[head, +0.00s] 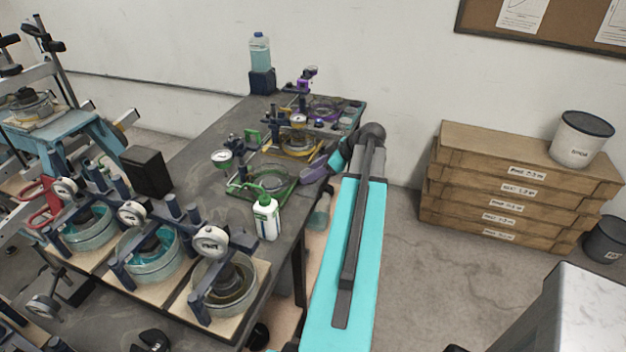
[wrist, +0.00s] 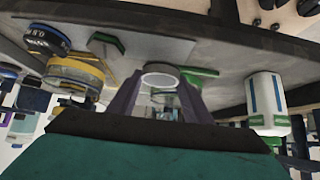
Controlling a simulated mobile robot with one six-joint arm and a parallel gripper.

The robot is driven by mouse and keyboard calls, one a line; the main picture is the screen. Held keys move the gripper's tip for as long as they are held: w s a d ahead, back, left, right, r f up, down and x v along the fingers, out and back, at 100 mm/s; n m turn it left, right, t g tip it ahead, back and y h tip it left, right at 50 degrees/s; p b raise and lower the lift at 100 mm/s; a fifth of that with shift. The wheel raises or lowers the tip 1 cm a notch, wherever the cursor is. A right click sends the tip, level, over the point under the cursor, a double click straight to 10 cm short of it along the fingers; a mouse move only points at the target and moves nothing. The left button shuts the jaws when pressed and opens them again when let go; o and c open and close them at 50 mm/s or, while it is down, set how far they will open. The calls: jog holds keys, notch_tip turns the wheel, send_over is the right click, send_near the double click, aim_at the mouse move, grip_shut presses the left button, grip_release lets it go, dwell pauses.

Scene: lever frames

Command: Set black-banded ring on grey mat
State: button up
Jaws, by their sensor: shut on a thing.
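My gripper (wrist: 160,95) has its purple-grey fingers shut on a round thing with a pale rim (wrist: 160,80) in the wrist view. It looks like a ring, but its band colour cannot be told there. In the head view my gripper (head: 312,171) is low over the table's right edge, just right of a green-framed station (head: 262,190). What it holds is hidden in that view.
The dark table (head: 190,165) carries a yellow station (head: 300,148) and a purple one (head: 325,108) farther back. A white bottle with green marks (head: 266,218) stands near the right edge. Several gauge-topped cells fill the front. A black box (head: 146,171) stands at left.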

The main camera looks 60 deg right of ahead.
jog(key=shift+f+p, duration=0.75)
jog(key=shift+f, duration=0.9)
jog(key=shift+f, duration=0.2)
jog(key=o, duration=1.2)
jog(key=shift+r, duration=0.1)
jog(key=shift+r, duration=0.15)
jog(key=shift+b+v, duration=2.05)
jog(key=shift+v, duration=4)
